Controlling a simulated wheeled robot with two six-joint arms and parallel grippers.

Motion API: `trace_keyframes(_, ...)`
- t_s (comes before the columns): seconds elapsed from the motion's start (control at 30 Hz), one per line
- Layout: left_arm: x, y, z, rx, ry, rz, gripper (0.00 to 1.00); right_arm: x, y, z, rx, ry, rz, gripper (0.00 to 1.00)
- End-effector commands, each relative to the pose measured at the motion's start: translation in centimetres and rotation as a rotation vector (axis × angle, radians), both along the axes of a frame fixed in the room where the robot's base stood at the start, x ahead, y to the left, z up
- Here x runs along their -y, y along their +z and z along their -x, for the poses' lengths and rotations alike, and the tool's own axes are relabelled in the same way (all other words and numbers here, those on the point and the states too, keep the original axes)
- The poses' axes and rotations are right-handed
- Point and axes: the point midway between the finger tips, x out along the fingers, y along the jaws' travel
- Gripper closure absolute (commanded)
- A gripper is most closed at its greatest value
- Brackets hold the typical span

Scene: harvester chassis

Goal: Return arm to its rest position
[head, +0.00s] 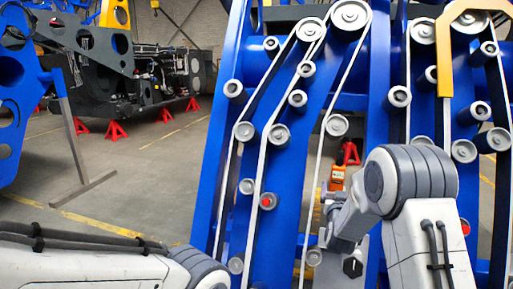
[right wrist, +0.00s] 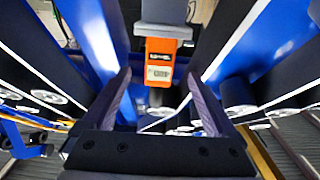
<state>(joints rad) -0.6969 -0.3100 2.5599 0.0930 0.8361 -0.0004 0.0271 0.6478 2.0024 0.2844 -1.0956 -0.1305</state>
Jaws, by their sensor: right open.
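My right arm (head: 415,180) reaches up from the lower right in the head view, in front of the blue chassis (head: 285,180). My right gripper (right wrist: 160,80) is open, its two dark fingers spread in the right wrist view with nothing between them. An orange device (right wrist: 159,64) with a small display shows just beyond the fingertips. In the head view an orange item (head: 338,178) shows just above the gripper's end, and the fingers are hard to make out. My left arm (head: 90,255) lies low at the lower left; its gripper is out of view.
The chassis carries several rollers and white-edged belts (head: 350,75). A red button (head: 267,201) and a yellow frame (head: 444,50) are on it. Red stands (head: 116,133) hold dark machinery at the back left. Grey floor (head: 150,180) is open on the left.

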Motion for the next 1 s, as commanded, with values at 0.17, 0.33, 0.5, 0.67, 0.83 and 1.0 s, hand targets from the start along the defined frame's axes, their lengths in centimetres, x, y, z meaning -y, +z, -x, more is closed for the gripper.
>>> trace_keyframes(0.17,0.0,-0.3,0.0,0.000,0.000,0.000,0.08,-0.6,0.0,2.2,0.001,0.000,-0.001,0.08)
trace_keyframes(0.33,0.0,0.1,0.0,0.000,0.000,0.000,0.08,0.2,0.0,-0.6,0.001,-0.001,0.000,0.08)
trace_keyframes(0.5,0.0,0.4,0.0,0.000,0.000,0.000,0.08,1.0,0.0,-3.3,0.001,-0.002,-0.001,0.08)
trace_keyframes(0.67,0.0,0.7,0.0,0.000,0.000,0.000,0.08,1.8,0.0,-6.0,0.000,-0.002,-0.001,0.08)
trace_keyframes(0.83,0.0,2.0,0.0,-0.001,0.000,-0.001,0.08,2.4,1.3,-8.1,0.000,-0.001,0.000,0.08)
trace_keyframes(1.0,0.0,4.5,0.0,0.000,0.000,0.000,0.08,2.3,3.8,-8.0,-0.001,-0.001,0.000,0.08)
